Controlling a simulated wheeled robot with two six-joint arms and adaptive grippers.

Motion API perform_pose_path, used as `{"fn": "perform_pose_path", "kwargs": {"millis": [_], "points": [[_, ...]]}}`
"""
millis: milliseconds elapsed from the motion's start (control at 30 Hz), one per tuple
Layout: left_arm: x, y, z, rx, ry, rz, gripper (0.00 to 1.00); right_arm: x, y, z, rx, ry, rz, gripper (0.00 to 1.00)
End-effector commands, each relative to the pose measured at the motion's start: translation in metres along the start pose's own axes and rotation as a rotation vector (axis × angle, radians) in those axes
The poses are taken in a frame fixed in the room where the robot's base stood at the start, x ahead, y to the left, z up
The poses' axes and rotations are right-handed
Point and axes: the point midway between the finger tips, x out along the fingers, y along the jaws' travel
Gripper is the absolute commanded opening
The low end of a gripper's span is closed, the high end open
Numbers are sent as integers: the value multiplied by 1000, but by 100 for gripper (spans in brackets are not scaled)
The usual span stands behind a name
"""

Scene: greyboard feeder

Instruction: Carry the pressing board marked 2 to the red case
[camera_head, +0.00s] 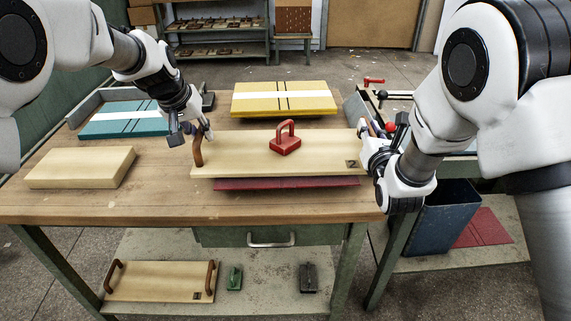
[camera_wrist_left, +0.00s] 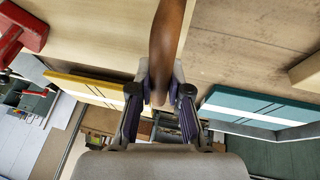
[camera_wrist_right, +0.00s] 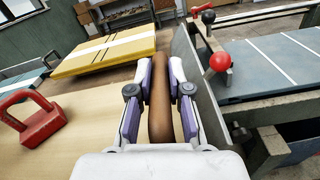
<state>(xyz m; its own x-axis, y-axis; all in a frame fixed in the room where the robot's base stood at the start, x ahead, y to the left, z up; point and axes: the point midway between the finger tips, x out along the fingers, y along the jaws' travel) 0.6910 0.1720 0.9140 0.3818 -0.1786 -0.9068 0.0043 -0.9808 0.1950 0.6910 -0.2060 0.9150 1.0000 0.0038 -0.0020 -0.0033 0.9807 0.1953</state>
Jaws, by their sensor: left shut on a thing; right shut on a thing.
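The pale wooden pressing board (camera_head: 240,155) has a dark mark 2 at its right front corner and a brown handle at each end. My left gripper (camera_head: 199,133) is shut on its left handle (camera_wrist_left: 168,40), and my right gripper (camera_head: 370,140) is shut on its right handle (camera_wrist_right: 160,105). The red case (camera_head: 290,184) lies below the board, mostly hidden, with only its dark red front strip showing. I cannot tell whether the board touches it. A red weight (camera_head: 286,146) with a loop handle stands on the board.
A yellow case (camera_head: 250,107) lies behind the board and a teal case (camera_head: 105,127) at the back left. A plain wooden block (camera_head: 80,167) lies at the left. Below are another handled board (camera_head: 150,284), a green weight (camera_head: 234,277) and a black weight (camera_head: 308,278).

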Motion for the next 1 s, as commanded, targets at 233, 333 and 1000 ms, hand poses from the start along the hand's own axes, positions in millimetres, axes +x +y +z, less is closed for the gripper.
{"fn": "perform_pose_path", "kwargs": {"millis": [233,333,1000], "points": [[11,-2,5,0,0,0,42,0,-2,-12,-1,0,1,43],[11,-2,5,0,0,0,42,0,-2,-12,0,0,1,43],[-85,-2,4,0,4,1,42,0,-2,-12,0,0,0,43]]}}
